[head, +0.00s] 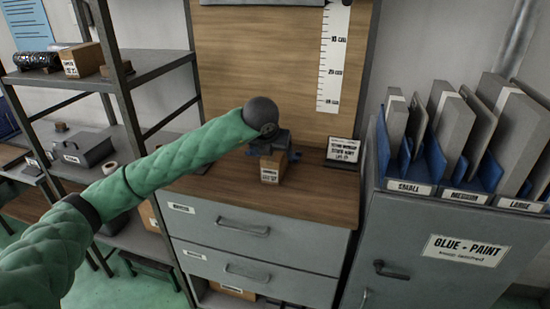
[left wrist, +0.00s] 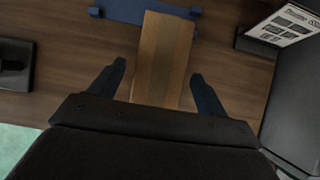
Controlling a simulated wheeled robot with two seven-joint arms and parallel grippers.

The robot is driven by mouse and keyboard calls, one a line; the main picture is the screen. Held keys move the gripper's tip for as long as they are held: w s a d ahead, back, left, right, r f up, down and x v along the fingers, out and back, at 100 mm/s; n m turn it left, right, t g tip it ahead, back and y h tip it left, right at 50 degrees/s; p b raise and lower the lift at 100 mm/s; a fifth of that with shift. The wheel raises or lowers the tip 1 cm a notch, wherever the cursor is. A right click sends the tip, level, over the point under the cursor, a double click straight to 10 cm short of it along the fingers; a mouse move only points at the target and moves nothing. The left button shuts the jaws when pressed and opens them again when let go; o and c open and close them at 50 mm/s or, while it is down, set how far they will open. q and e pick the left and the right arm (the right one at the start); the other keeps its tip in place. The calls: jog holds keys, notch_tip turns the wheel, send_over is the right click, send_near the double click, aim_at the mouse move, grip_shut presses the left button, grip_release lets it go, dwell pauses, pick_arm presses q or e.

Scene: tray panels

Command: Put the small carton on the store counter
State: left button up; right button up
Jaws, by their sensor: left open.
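The small brown carton (head: 270,168) with a white label stands on the wooden store counter (head: 220,188). In the left wrist view the carton (left wrist: 160,60) shows from above, with a tape strip along its middle. My left gripper (head: 270,142) is over the counter at the carton. In the left wrist view its two dark blue fingers (left wrist: 159,72) are open, one on each side of the carton, with a gap on both sides. My gripper hides the carton's upper part in the head view. My right gripper is not in view.
A blue bar (left wrist: 125,14) lies at the carton's far end. A framed notice (head: 343,152) stands on the counter's right. A grey cabinet (head: 405,245) with blue file holders is further right. Shelves (head: 160,66) hold another carton (head: 82,60) at left. The counter's front left is clear.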

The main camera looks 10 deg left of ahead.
pick_arm(q)
jog(key=b+v, duration=0.1)
jog(key=v, duration=0.6)
jog(key=shift+s+r, duration=0.4)
jog(key=shift+r, duration=0.2)
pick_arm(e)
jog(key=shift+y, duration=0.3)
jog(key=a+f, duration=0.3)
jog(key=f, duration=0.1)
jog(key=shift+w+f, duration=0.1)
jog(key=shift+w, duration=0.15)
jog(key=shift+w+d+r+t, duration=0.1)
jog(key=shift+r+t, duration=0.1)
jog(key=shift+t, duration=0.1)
pick_arm(q)
jog(key=shift+m, duration=0.3)
